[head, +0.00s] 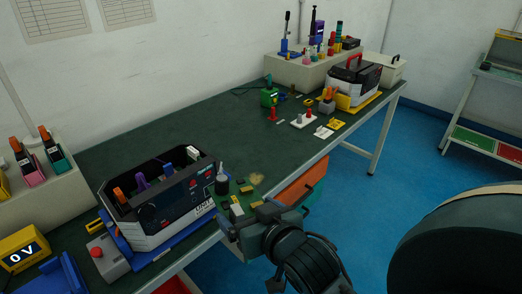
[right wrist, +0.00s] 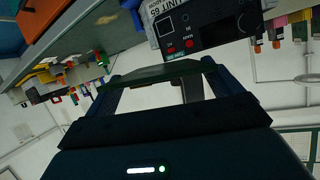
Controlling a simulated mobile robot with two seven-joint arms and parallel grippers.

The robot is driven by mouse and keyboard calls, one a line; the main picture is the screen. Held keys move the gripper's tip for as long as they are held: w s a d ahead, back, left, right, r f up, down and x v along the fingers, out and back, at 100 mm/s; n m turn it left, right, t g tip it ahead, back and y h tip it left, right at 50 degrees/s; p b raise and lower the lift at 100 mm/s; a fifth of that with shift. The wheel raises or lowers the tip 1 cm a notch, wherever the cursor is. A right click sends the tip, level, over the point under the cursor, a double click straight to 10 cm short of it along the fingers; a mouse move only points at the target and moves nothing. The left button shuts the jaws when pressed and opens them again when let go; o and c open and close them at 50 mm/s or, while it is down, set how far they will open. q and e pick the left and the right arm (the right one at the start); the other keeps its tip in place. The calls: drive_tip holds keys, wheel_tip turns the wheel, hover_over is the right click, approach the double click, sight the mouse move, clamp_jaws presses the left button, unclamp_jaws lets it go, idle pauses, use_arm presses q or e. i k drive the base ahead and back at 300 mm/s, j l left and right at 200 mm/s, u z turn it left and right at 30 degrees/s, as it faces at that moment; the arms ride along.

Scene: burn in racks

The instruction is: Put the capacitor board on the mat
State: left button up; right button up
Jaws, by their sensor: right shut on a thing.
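The capacitor board (head: 241,203) is a small green board with yellow and dark parts and a dark round capacitor (head: 222,185). My right gripper (head: 251,216) is shut on it at the table's front edge, just right of the near open unit. In the right wrist view the board (right wrist: 150,74) is a dark green strip across the fingertips. I cannot tell whether it touches the table. A green mat (head: 474,138) and a red mat (head: 510,153) lie on the low shelf of a rack at the right; which mat is meant is unclear. My left gripper is not in view.
The near open unit (head: 165,232) stands on a blue base, with a grey box with a red button (head: 107,258) beside it. A yellow 0 V meter (head: 22,249) is at left. An orange drawer (head: 302,187) sticks out under the table. The middle tabletop (head: 190,125) is clear.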

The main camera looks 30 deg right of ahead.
sight(272, 153)
drive_tip(key=i+l+u, duration=0.1)
drive_tip(key=l+u, duration=0.35)
drive_tip(key=l, duration=1.75)
